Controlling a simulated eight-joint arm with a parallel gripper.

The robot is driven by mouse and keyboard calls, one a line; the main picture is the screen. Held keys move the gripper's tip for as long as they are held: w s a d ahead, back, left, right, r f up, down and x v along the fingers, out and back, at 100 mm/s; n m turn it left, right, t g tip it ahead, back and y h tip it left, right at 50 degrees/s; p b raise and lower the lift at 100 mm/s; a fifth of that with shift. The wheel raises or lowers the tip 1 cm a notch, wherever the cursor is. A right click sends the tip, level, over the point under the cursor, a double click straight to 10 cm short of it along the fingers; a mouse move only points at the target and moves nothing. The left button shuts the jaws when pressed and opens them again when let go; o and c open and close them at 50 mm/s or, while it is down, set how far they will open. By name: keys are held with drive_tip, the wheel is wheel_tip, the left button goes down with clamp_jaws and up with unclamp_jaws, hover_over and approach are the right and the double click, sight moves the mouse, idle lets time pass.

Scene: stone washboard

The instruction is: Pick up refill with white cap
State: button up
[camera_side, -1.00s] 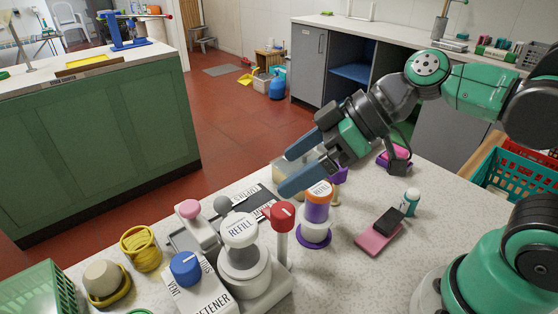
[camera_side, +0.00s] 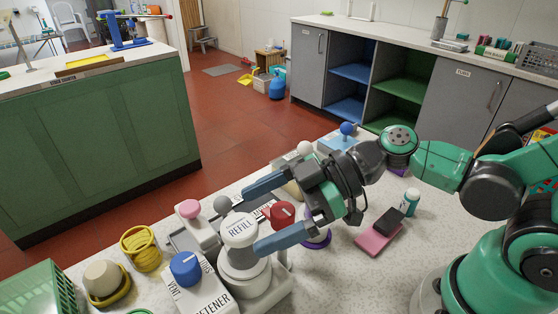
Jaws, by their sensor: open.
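The refill with the white cap (camera_side: 240,230) stands upright on the stone counter, its cap marked "REFILL" facing up. Its translucent white body (camera_side: 243,268) shows below the cap. My gripper (camera_side: 254,219) is open and empty, its two blue-grey fingers pointing left towards the cap. In the picture the near fingertip overlaps the refill's right side below the cap, and the far fingertip is above and behind it. I cannot tell whether they touch it. The purple refill's base (camera_side: 320,241) shows behind my gripper; its upper part is hidden.
A red knob (camera_side: 282,213) shows between my fingers. A blue knob (camera_side: 186,267) on a white box is left of the refill, with a pink-topped item (camera_side: 189,208) behind.

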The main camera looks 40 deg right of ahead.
sight(241, 225)
drive_tip(key=shift+x, duration=2)
clamp_jaws()
